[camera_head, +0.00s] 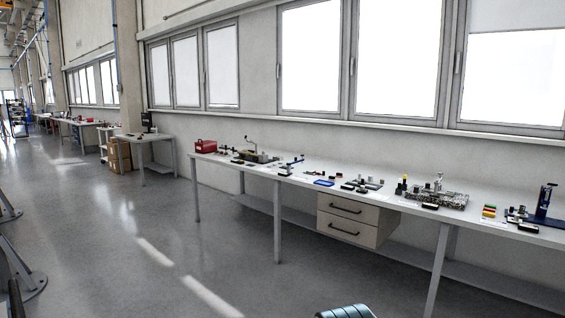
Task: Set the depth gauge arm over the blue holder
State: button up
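Small blue items lie on the long white workbench (420,183), too small to tell which is the blue holder. One is a flat blue tray (324,183) near the front edge. Another is a small blue piece with a dark part (291,162) behind it, further left. A dark blue upright stand (545,206) is at the right end. I cannot make out the depth gauge arm for certain among the small tools.
The bench also carries a red box (205,146), a lever device (255,156), a metal fixture (437,195) and several small dark parts. A drawer unit (350,219) hangs beneath. Open grey floor (150,235) lies in front and left.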

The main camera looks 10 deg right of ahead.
aim_at(295, 161)
jog(key=z, duration=0.1)
jog(key=i, duration=1.95)
jog(key=z, duration=0.2)
jog(key=i, duration=4.25)
jog(key=u, duration=0.15)
